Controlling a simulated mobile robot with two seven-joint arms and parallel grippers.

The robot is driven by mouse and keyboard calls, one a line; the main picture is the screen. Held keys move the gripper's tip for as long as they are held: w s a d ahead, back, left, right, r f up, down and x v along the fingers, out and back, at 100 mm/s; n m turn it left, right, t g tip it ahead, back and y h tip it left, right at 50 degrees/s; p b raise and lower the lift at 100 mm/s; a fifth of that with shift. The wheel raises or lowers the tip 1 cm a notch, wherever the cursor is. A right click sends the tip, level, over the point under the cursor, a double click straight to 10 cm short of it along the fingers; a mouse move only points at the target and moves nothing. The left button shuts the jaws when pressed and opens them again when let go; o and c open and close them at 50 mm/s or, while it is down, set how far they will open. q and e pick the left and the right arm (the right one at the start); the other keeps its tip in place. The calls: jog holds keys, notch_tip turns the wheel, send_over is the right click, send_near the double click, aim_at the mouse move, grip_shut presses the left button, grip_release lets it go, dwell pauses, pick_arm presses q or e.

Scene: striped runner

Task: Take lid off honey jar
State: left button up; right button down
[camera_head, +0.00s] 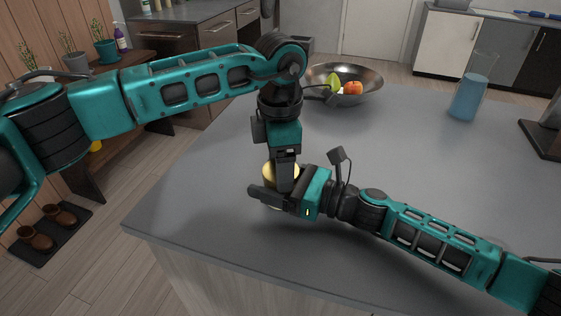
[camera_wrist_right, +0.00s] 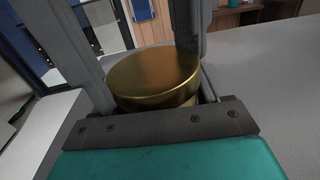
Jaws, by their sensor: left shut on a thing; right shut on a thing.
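The honey jar stands on the grey counter, mostly hidden behind my grippers. Its round gold lid (camera_head: 270,170) shows beside my left gripper's fingers and fills the middle of the right wrist view (camera_wrist_right: 155,78). My left gripper (camera_head: 284,182) points straight down from above and is shut on the lid. My right gripper (camera_head: 268,195) comes in low from the right, with a finger on each side of the jar, and is shut on it. A strip of the jar (camera_wrist_right: 187,103) shows just under the lid. I cannot tell whether the lid has lifted from the jar.
A metal bowl (camera_head: 372,88) with a green pear and a red-orange fruit stands behind my left wrist. A glass pitcher of blue liquid (camera_head: 468,97) and a dark-based object (camera_head: 545,138) are to the right. The counter's front edge is close; its middle right is clear.

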pick_arm(q)
jog(key=o, duration=0.9)
jog(key=shift+o, duration=1.3)
jog(key=shift+s, duration=0.1)
notch_tip(320, 180, up, 4)
jog(key=shift+r, duration=0.25)
jog(key=shift+c, duration=0.4)
jog(key=m, duration=0.1)
jog(key=r+m, duration=0.1)
jog(key=m, duration=0.3)
jog(key=shift+r, duration=0.4)
jog(key=m, duration=0.1)
jog(key=r+m, duration=0.1)
jog(key=m, duration=0.3)
jog(key=shift+r, duration=0.25)
jog(key=shift+f, duration=3.95)
jog(key=shift+c, duration=0.2)
